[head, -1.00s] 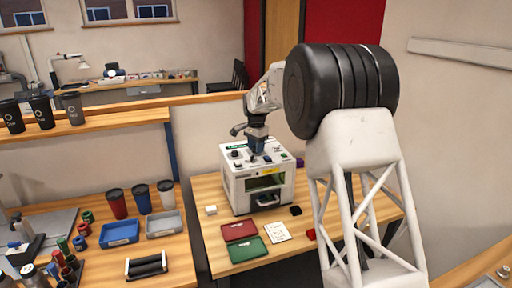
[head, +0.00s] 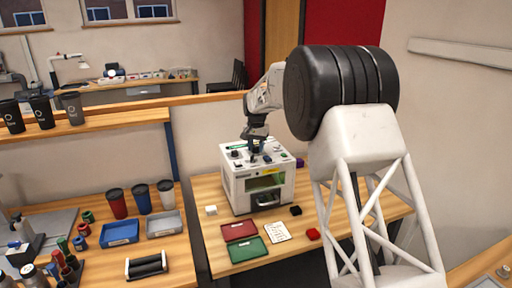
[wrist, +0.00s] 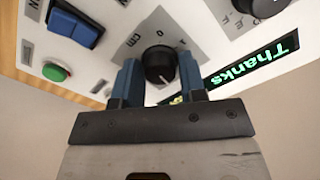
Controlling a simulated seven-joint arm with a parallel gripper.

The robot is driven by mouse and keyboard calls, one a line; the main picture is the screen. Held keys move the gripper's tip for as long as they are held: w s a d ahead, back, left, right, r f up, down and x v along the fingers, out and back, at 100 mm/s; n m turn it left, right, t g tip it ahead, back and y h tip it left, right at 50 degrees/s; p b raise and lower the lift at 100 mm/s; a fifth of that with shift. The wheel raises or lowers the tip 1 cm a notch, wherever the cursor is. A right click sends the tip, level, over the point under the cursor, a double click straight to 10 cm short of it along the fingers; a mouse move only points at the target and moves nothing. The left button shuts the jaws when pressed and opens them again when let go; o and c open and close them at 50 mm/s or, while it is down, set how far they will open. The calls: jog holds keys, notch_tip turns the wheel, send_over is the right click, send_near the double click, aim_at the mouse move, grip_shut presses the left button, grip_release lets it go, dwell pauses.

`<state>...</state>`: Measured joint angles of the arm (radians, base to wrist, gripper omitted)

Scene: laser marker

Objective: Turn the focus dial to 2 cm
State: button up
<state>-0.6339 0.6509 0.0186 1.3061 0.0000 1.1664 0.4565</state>
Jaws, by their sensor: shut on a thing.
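The white laser marker (head: 236,190) stands on the wooden table in the head view, with controls on its top panel. In the wrist view a round black dial (wrist: 160,62) with a white pointer line sits on a light label plate reading "CM". The line points towards the bottom of the picture. My gripper (wrist: 159,72) has its blue fingers on either side of this dial, shut on it. In the head view my gripper (head: 256,148) is at the machine's top, and the dial there is too small to make out.
In the wrist view, a second black knob (wrist: 263,6), a green button (wrist: 55,72), a blue rocker switch (wrist: 75,24) and a lit "Thanks" display (wrist: 250,62) are close by. Red (head: 239,231) and green (head: 250,250) trays lie in front of the machine.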

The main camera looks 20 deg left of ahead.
aim_at(256, 147)
jog(key=n, duration=0.5)
jog(key=shift+n, duration=0.3)
jog(key=n, duration=0.5)
jog(key=shift+n, duration=0.4)
jog(key=o, duration=0.9)
jog(key=shift+r, duration=0.15)
jog(key=shift+r, duration=3.8)
